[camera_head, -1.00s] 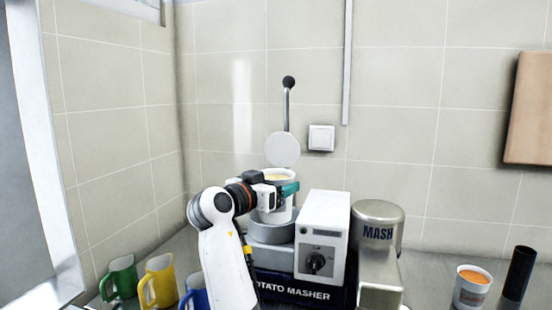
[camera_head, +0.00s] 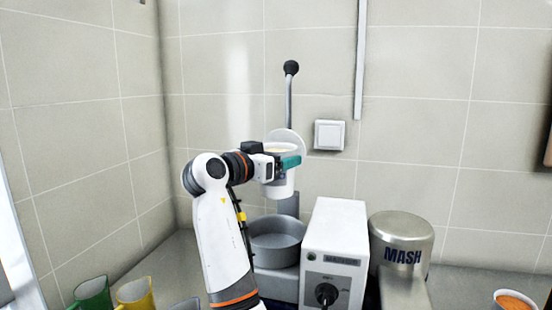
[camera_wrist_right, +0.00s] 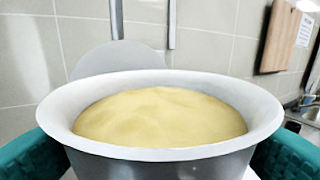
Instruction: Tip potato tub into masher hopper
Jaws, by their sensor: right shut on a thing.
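My right gripper (camera_head: 281,164) is shut on the white potato tub (camera_head: 279,188), holding it upright above and just behind the round grey hopper (camera_head: 276,242) of the masher. In the right wrist view the tub (camera_wrist_right: 160,161) is full of smooth yellow potato (camera_wrist_right: 160,117), with a green finger on each side of it. The hopper looks empty in the part that shows. The white masher body (camera_head: 337,232) with a black knob stands to its right. My left gripper is out of view.
A lever (camera_head: 290,90) with a black ball and a round plate rises behind the tub. A steel MASH canister (camera_head: 401,243) stands right of the masher. Green (camera_head: 93,295) and yellow (camera_head: 136,294) mugs stand at the lower left. An orange-filled cup (camera_head: 515,301) is at the lower right.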

